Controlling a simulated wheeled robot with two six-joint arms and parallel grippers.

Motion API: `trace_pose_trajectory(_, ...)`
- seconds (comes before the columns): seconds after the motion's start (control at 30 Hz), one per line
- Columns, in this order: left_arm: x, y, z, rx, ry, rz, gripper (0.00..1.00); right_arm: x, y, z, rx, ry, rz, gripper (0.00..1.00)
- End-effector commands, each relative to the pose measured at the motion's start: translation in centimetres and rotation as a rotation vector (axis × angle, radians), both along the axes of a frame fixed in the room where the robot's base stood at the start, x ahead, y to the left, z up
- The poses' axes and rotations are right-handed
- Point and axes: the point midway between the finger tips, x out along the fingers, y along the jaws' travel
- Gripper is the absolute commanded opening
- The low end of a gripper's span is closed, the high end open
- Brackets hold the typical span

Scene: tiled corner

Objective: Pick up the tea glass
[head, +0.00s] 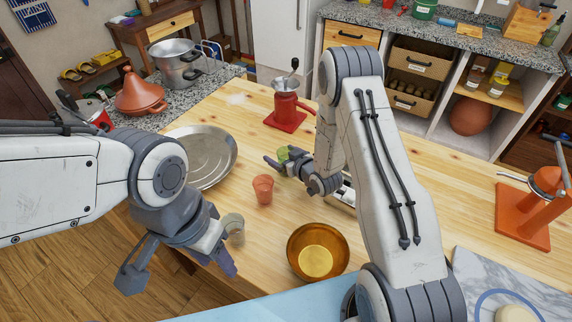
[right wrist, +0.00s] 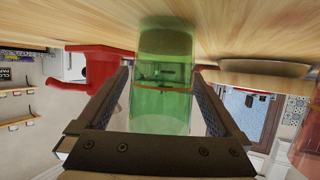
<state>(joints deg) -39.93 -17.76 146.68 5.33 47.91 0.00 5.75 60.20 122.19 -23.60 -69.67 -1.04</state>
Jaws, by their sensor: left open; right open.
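A green see-through glass (head: 282,153) stands on the wooden table, partly hidden by my right gripper (head: 279,162). In the right wrist view, which is upside down, the green glass (right wrist: 162,85) is between the two open fingers of my right gripper (right wrist: 160,88), with a gap visible on its right side. A small clear glass (head: 233,225) stands near the table's left edge, beside a finger of my left gripper (head: 182,268). The left gripper is wide open and empty. I cannot tell which glass is the tea glass.
An orange cup (head: 263,188) stands between the two glasses. An amber bowl (head: 318,252) is in front, a metal plate (head: 207,150) at the left. A red grinder (head: 287,112) stands behind the green glass. Bare table (head: 455,190) lies right of my right arm.

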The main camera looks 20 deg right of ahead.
Motion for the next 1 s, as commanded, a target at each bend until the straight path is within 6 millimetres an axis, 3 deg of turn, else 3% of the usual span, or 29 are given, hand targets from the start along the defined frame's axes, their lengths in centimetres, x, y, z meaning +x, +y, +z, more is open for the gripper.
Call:
trace_pose_trajectory(0.07,0.0,0.0,0.0,0.0,0.0,0.0,0.5,0.0,0.0,0.0,0.0,0.0,0.0,1.0)
trace_pose_trajectory(0.3,0.0,0.0,0.0,0.0,0.0,0.0,0.5,0.0,0.0,0.0,0.0,0.0,0.001,0.09)
trace_pose_trajectory(0.67,0.0,0.0,0.4,0.0,0.0,0.0,0.5,0.0,0.0,0.6,0.0,-0.002,0.0,0.09)
trace_pose_trajectory(1.0,0.0,0.0,2.6,0.0,0.0,0.001,0.5,0.0,0.0,3.9,0.0,-0.002,0.0,0.09)
